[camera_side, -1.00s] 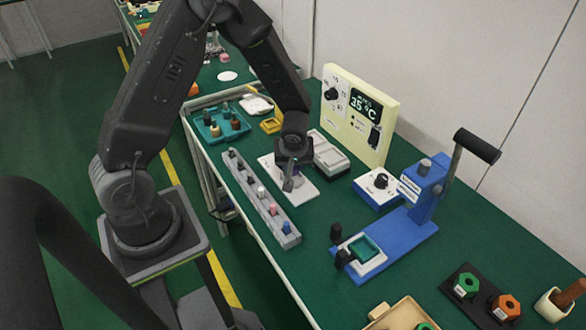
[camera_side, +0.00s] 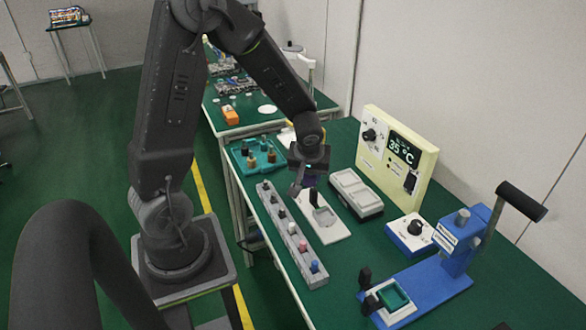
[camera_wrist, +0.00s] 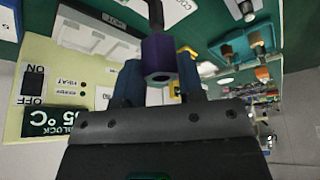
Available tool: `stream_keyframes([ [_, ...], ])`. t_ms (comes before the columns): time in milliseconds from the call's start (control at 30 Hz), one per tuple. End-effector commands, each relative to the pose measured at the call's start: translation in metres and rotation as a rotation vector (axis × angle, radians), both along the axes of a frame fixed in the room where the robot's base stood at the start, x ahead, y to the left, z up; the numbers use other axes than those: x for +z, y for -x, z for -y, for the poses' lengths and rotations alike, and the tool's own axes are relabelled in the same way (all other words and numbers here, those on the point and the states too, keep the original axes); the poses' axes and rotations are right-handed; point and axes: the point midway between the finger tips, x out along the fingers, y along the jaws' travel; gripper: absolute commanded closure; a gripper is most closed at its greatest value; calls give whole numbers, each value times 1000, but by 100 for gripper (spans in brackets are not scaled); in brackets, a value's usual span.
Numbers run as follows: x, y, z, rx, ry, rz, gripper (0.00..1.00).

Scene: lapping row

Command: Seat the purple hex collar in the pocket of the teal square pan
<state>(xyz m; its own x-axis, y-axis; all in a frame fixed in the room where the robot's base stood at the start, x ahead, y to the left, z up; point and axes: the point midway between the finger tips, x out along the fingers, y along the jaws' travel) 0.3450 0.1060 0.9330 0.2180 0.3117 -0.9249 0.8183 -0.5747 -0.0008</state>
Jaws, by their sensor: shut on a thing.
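My gripper (camera_side: 304,186) is shut on the purple hex collar (camera_wrist: 158,58), holding it above a pale plate (camera_side: 328,226). In the wrist view the collar sits between both fingers of my gripper (camera_wrist: 160,74), with its dark bore partly visible. In the side view only a small purple bit of the collar (camera_side: 308,181) shows. The teal square pan (camera_side: 393,297) rests on the pale seat of the blue press at lower right, well apart from my gripper. The pan's pocket faces up and looks empty.
The blue press (camera_side: 425,283) has a raised lever (camera_side: 521,200) and dark clamp knobs by the pan. A grey peg rail (camera_side: 293,238) lies left of the plate. A cream control panel (camera_side: 396,155) stands behind a pale box (camera_side: 355,193). A teal tray (camera_side: 247,160) holds pegs.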

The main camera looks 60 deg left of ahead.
Motion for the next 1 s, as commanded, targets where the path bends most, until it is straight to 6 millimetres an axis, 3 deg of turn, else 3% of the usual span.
stream_keyframes([
  [100,-2,-28,53,-91,1,-2,88],
  [300,-4,-53,144,-218,0,-2,88],
  [500,-6,-55,235,-332,0,0,88],
  [600,-8,-50,271,-375,0,1,88],
  [800,-9,-39,313,-425,-1,3,88],
  [1000,-9,-36,322,-435,-1,3,88],
])
